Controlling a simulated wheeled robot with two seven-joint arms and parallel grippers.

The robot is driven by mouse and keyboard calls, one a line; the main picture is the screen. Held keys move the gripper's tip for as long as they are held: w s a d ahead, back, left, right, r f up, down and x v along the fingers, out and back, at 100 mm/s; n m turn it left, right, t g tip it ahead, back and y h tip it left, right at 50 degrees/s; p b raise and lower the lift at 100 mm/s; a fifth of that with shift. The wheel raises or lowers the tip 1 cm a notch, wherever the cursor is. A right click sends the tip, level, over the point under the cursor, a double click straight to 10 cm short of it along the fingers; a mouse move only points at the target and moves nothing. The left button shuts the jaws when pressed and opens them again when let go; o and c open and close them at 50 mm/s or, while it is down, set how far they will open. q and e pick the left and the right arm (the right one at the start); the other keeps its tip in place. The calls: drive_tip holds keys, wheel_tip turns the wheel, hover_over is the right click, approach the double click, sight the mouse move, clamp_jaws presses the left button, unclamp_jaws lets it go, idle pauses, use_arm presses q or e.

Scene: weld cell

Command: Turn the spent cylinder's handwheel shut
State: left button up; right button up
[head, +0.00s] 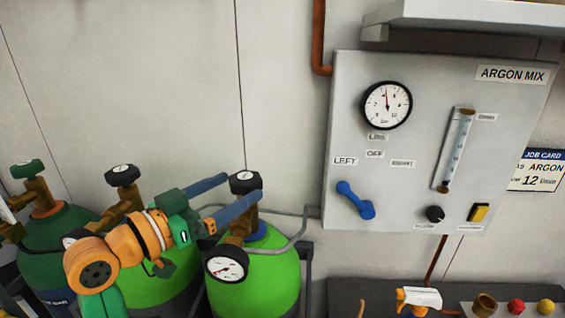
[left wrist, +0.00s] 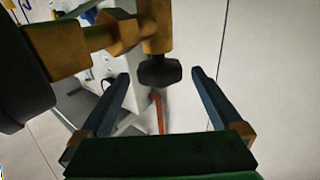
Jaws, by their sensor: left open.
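A bright green cylinder (head: 258,270) stands nearest the panel, with a brass valve, a black handwheel (head: 245,183) on top and a round gauge (head: 226,264) in front. I cannot tell from its gauge whether it is the spent one. My left gripper (head: 241,187) is open, its two blue fingers reaching to this handwheel. In the left wrist view the dark handwheel (left wrist: 160,72) sits between the fingertips, with a gap on each side. The brass valve body (left wrist: 157,25) is beyond it. My right gripper is not in view.
Left of it are a second green cylinder with a black handwheel (head: 122,175) and a dark green cylinder with a green handwheel (head: 27,169). The argon panel (head: 400,220) carries a tilted blue lever (head: 355,199). A grey hose (head: 300,228) runs behind the near cylinder.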

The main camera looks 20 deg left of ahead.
sight(253, 173)
use_arm(q)
drive_tip(key=p+x, duration=0.1)
drive_tip(key=x, duration=0.2)
drive_tip(key=shift+w+r, duration=0.1)
drive_tip(key=shift+r+p+x, duration=0.25)
drive_tip(key=shift+p+x, duration=0.7)
drive_tip(key=shift+p, duration=0.05)
drive_tip(key=shift+w+d, duration=0.1)
drive_tip(key=shift+w, duration=0.1)
drive_tip(key=shift+w+d+f, duration=0.1)
drive_tip(key=shift+w+d, duration=0.05)
drive_tip(key=shift+w, duration=0.15)
drive_tip(key=shift+w+d+f, duration=0.15)
drive_tip(key=shift+w+f, duration=0.1)
drive_tip(key=shift+w, duration=0.3)
drive_tip(key=shift+c, duration=0.6)
drive_tip(key=c, duration=1.2)
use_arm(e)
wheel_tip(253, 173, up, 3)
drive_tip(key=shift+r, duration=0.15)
use_arm(q)
drive_tip(key=shift+h, duration=0.3)
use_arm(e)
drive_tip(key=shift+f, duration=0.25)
